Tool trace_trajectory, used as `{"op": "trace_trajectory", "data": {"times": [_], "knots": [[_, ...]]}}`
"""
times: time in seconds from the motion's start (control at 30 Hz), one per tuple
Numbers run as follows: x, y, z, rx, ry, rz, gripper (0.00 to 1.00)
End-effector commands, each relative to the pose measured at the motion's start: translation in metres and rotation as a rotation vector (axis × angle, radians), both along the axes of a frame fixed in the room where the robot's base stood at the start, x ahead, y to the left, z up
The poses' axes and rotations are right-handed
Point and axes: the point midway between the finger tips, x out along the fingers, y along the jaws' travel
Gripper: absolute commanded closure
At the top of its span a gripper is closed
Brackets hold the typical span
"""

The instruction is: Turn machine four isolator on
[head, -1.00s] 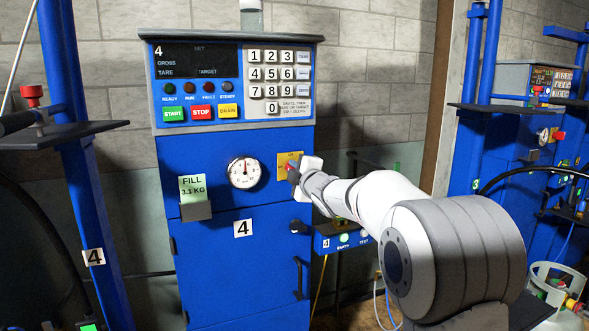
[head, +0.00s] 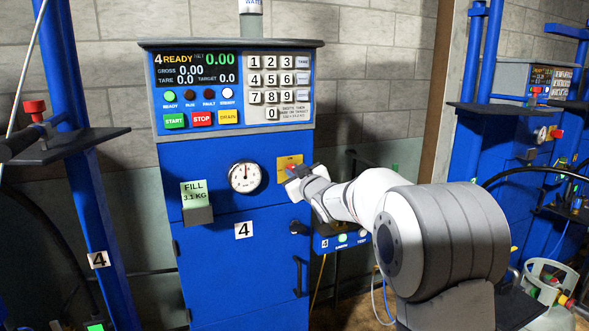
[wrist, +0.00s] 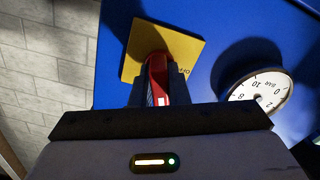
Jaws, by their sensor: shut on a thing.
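Machine four is the blue cabinet (head: 205,285) marked 4 in the head view. Its isolator has a yellow plate (head: 286,161) right of the round gauge (head: 244,176). In the wrist view the yellow plate (wrist: 182,52) shows with the red isolator handle (wrist: 157,78) in front of it. My gripper (head: 296,172) is at the plate and, in the wrist view (wrist: 157,92), its fingers are shut on the red handle. The display (head: 195,69) is lit and reads 4 READY with zeros. The plate's lettering is mostly hidden.
Below the display are the START (head: 175,121), STOP (head: 202,118) and DRAIN (head: 229,117) buttons, with a keypad (head: 272,86) to their right. A FILL 3.1 KG card (head: 194,192) is on the cabinet front. Another blue machine (head: 500,150) stands at the right.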

Motion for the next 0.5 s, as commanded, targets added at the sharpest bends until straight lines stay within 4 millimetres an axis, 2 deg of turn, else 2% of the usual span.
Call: {"op": "trace_trajectory", "data": {"times": [0.2,0.5], "knots": [[0.0006,-0.0021,-0.0021,0.163,0.077,-0.003,1.00],[0.0008,-0.0026,-0.0031,0.320,0.142,-0.004,1.00]]}}
